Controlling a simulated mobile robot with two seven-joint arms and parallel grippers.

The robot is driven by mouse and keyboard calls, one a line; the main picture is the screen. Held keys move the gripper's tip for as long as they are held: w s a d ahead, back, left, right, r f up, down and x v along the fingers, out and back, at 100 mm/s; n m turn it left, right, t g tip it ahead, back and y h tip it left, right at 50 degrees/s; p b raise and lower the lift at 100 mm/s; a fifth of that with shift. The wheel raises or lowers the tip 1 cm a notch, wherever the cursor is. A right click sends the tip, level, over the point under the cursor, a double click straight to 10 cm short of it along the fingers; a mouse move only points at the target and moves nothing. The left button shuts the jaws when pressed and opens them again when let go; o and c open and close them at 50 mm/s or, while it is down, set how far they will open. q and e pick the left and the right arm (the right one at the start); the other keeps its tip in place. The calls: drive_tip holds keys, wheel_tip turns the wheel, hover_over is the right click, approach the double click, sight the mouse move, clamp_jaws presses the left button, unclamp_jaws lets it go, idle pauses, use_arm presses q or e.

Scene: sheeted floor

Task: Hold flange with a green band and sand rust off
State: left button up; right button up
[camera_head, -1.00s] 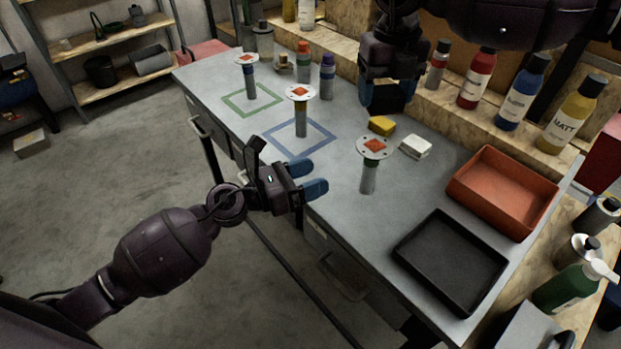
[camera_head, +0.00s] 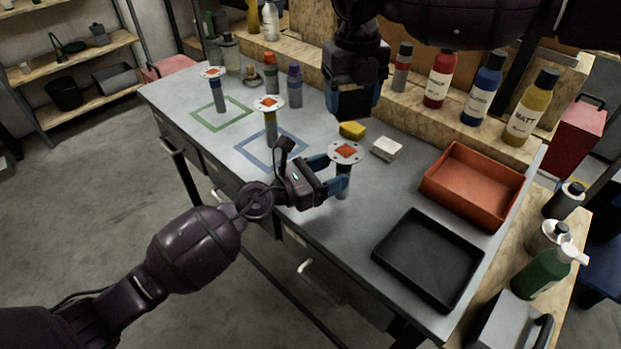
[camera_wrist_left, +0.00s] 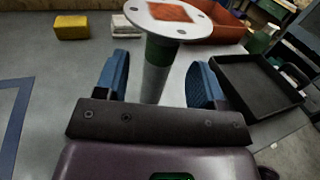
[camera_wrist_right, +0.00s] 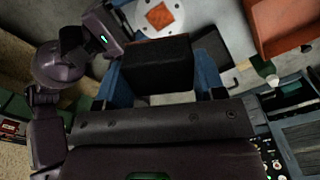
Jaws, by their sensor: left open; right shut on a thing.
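The flange with a green band (camera_wrist_left: 160,48) stands upright on the bench, with an orange-brown rust patch on its grey disc. In the head view its disc (camera_head: 346,153) shows just right of my left gripper. My left gripper (camera_head: 334,174) is open, its blue fingers on either side of the stem below the disc. The left wrist view shows the stem between the fingers, with gaps at both sides. My right gripper (camera_wrist_right: 160,82) is shut on a black block (camera_wrist_right: 157,66), held above the bench near the flange. The block is hard to make out in the head view.
Two more rust-patched flanges stand behind, one by the blue square (camera_head: 271,150), one by the green square (camera_head: 222,114). A yellow block (camera_head: 352,130) and white block (camera_head: 387,148) lie near. A red tray (camera_head: 472,185) and black tray (camera_head: 428,258) are right.

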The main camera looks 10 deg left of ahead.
use_arm(q)
drive_tip(key=shift+x, duration=1.05)
drive_tip(key=shift+c, duration=0.3)
drive_tip(key=c, duration=1.1)
